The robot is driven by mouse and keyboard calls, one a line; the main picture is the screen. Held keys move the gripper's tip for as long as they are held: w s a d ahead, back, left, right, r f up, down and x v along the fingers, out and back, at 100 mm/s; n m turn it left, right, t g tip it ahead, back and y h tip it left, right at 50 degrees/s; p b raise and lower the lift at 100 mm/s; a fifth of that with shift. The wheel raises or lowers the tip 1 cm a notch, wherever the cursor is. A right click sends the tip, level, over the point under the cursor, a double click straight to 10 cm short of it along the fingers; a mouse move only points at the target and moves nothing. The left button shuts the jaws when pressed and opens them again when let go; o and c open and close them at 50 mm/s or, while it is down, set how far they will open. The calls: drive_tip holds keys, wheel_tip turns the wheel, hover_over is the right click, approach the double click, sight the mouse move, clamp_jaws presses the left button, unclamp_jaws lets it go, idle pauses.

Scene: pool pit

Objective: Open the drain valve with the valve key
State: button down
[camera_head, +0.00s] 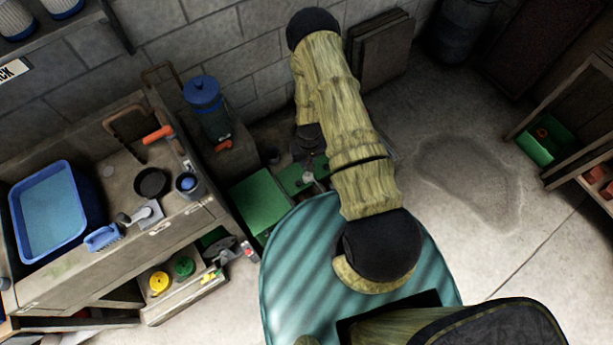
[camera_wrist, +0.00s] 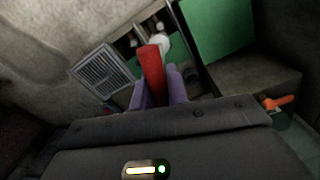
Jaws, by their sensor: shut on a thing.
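The valve key shows in the wrist view as a red bar (camera_wrist: 152,68) between the two purple fingers of my gripper (camera_wrist: 158,84). My gripper is shut on it. The key's far end points toward an open pit in the floor, where a pale rounded fitting (camera_wrist: 163,43) shows, probably the drain valve. The pale fitting also shows in the head view (camera_head: 308,178), just below my wrist. I cannot tell whether the key touches it. In the head view my arm hides the key, and my gripper is dark and hard to make out.
A grey grate (camera_wrist: 102,72) is on the other side. Floor to the right is clear.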

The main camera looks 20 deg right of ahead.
drive_tip(key=shift+s+d, duration=0.15)
drive_tip(key=shift+s, duration=0.15)
drive_tip(key=shift+d+f+b, duration=0.1)
drive_tip(key=shift+f+b, duration=0.2)
drive_tip(key=shift+b, duration=0.15)
drive_tip(key=w+f+n+b, duration=0.2)
drive_tip(key=f+b, duration=0.9)
drive_tip(key=b, duration=0.8)
drive_tip(key=w+f+n+b, duration=0.2)
drive_tip(key=f+b, duration=1)
drive_tip(key=b, duration=0.7)
drive_tip(key=shift+n, duration=0.8)
drive_tip(key=shift+f, duration=0.15)
